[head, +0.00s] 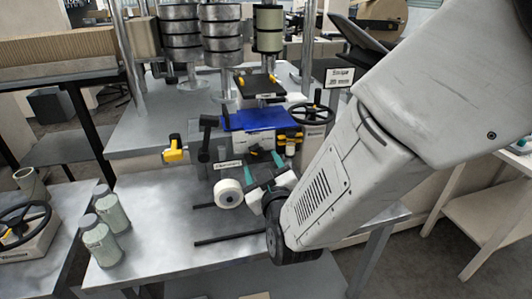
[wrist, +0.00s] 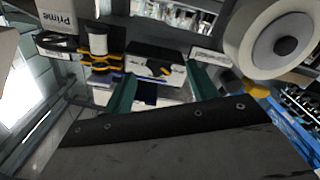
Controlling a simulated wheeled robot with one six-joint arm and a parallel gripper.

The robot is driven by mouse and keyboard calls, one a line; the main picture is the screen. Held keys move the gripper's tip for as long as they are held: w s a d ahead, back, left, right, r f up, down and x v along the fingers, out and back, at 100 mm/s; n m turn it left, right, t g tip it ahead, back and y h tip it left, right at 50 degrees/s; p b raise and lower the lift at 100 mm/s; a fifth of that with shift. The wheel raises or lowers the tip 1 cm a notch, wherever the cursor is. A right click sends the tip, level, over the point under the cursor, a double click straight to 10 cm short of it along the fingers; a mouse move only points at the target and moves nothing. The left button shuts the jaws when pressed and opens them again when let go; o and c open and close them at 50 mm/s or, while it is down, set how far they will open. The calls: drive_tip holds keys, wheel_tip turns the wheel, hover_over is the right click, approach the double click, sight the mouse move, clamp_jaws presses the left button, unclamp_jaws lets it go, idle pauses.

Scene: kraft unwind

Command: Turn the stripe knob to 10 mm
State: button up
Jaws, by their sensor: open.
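My gripper (head: 263,168) is low in front of the machine in the head view, its teal fingers pointing at the machine's front. In the wrist view the two fingers of my gripper (wrist: 161,72) stand apart with nothing held between them. A small sign (head: 340,77) at the back right seems to read "Stripe" with a value in mm; the number is too small to be sure.
A white roller (head: 228,193) sits left of my gripper; it looms at upper right in the wrist view (wrist: 283,42). A black handwheel (head: 311,114) and a yellow handle (head: 173,150) flank the blue plate (head: 247,120).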

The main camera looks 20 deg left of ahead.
sight(259, 156)
drive_tip(key=shift+x, duration=2.1)
drive_tip(key=c, duration=1)
